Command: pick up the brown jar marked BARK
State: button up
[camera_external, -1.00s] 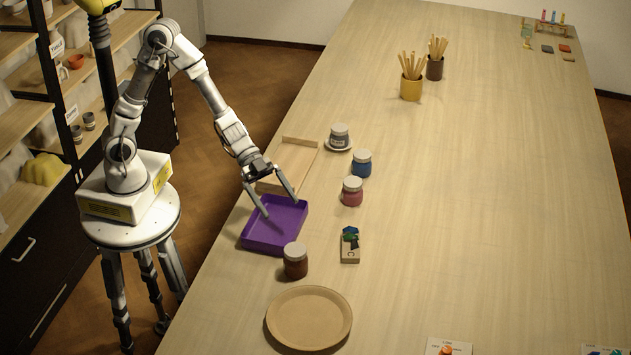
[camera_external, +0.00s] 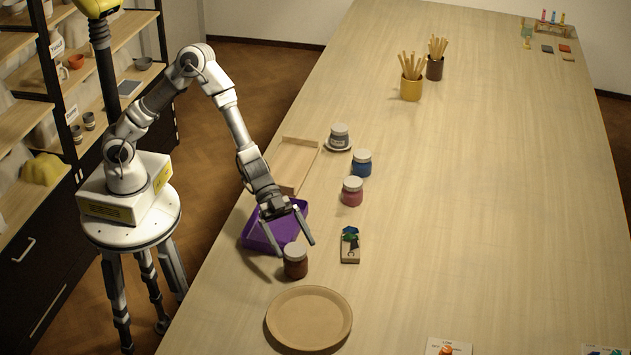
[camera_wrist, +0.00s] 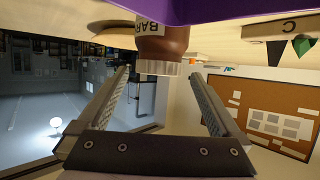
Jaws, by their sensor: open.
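The brown jar (camera_external: 295,267) with a pale lid stands upright on the table, between the purple tray and the tan round plate. In the wrist view the jar (camera_wrist: 165,44) appears upside down, with part of its label reading "BAR". My gripper (camera_external: 297,249) is open and points down at the jar, with one finger to each side of its lid in the picture. In the wrist view the jar shows between and ahead of the open fingertips (camera_wrist: 160,73). Nothing is held. I cannot tell whether a finger touches the jar.
The purple tray (camera_external: 257,236) lies just behind the jar, partly under my gripper. The tan plate (camera_external: 309,318) is in front. Pink (camera_external: 352,192), blue (camera_external: 362,164) and grey (camera_external: 339,135) jars stand farther back. The right side is mostly clear.

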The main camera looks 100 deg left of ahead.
aim_at(296, 252)
jog(key=x, duration=0.5)
jog(key=shift+d+f, duration=0.1)
jog(key=shift+f, duration=0.25)
jog(key=shift+r, duration=0.1)
grip_shut()
